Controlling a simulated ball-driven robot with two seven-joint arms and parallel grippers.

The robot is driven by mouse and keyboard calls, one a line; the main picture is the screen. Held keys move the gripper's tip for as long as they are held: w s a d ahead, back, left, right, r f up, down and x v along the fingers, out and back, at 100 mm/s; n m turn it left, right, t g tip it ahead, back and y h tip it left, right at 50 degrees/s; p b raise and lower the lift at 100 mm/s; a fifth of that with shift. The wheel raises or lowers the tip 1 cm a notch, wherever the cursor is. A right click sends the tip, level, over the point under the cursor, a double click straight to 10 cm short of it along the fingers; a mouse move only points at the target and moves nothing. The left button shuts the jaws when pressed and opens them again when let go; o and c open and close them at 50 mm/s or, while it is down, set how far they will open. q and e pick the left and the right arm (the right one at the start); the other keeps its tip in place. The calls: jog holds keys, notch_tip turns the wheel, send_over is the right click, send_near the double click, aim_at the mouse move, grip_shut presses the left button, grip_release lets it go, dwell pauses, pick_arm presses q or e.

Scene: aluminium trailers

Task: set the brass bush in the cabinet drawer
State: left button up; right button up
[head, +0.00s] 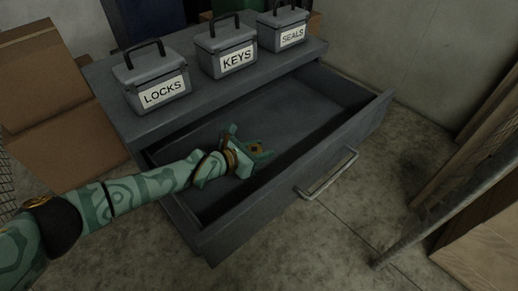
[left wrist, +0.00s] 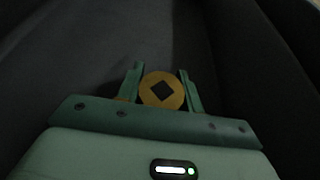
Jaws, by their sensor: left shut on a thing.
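The brass bush (left wrist: 148,95) is a round gold-coloured ring with a dark square hole in its middle. My left gripper (left wrist: 161,82) is shut on it, one finger on each side. In the head view my left gripper (head: 249,151) reaches into the open cabinet drawer (head: 303,178), and a small bit of the bush (head: 257,150) shows between its fingers. The grey drawer is pulled well out and looks empty otherwise. I cannot tell whether the bush touches the drawer floor. My right gripper is not in view.
Grey boxes labelled LOCKS (head: 150,80), KEYS (head: 227,48) and SEALS (head: 283,27) stand on the cabinet top (head: 195,104). The drawer's front has a metal handle (head: 328,175). Cardboard boxes (head: 75,136) stand at the left, and a slanted metal pole (head: 440,215) at the right.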

aim_at(255, 149)
pick_arm(q)
jog(key=o, duration=1)
jog(key=shift+s+f, duration=0.15)
jog(key=shift+f, duration=0.15)
jog(key=shift+o, duration=0.8)
jog(key=shift+f, duration=0.1)
jog(key=a+r+p, duration=0.1)
jog(key=s+r+p, duration=0.1)
jog(key=a+r+p, duration=0.1)
jog(key=shift+s+a+r, duration=0.15)
jog(key=shift+s+a, duration=0.15)
jog(key=p+v, duration=0.3)
jog(key=v, duration=0.5)
jog(key=shift+s+a, duration=0.15)
jog(key=shift+s, duration=0.05)
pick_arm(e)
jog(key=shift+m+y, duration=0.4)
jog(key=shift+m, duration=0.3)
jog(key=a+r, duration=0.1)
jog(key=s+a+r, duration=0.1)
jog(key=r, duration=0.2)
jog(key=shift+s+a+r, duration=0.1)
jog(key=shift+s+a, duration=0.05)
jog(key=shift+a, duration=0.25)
